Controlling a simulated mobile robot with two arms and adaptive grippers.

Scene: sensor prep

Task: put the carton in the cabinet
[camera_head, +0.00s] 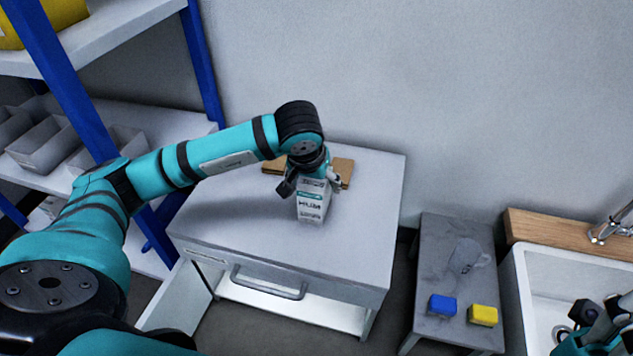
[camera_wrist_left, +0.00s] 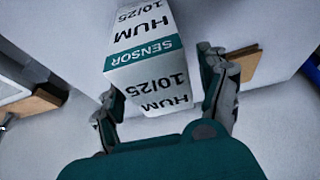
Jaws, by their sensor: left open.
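The carton (camera_head: 313,205) is a small white box with a teal band and dark print, upright on top of the grey cabinet (camera_head: 235,225). My left gripper (camera_head: 312,187) is open at the carton's upper part, one finger on each side. In the left wrist view the carton (camera_wrist_left: 150,60) stands between the open fingers (camera_wrist_left: 162,88); contact with them cannot be told. The cabinet's front has a bar handle (camera_head: 268,284), and a pale interior shows below it. My right gripper (camera_head: 592,325) is partly in view over the sink; its jaws are unclear.
A brown flat piece (camera_head: 345,170) lies behind the carton on the cabinet top. A shelf rack with blue posts (camera_head: 60,75) stands at left. A low grey table (camera_head: 440,245) at right holds a blue block (camera_head: 442,305) and a yellow block (camera_head: 483,315), beside the sink (camera_head: 530,300).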

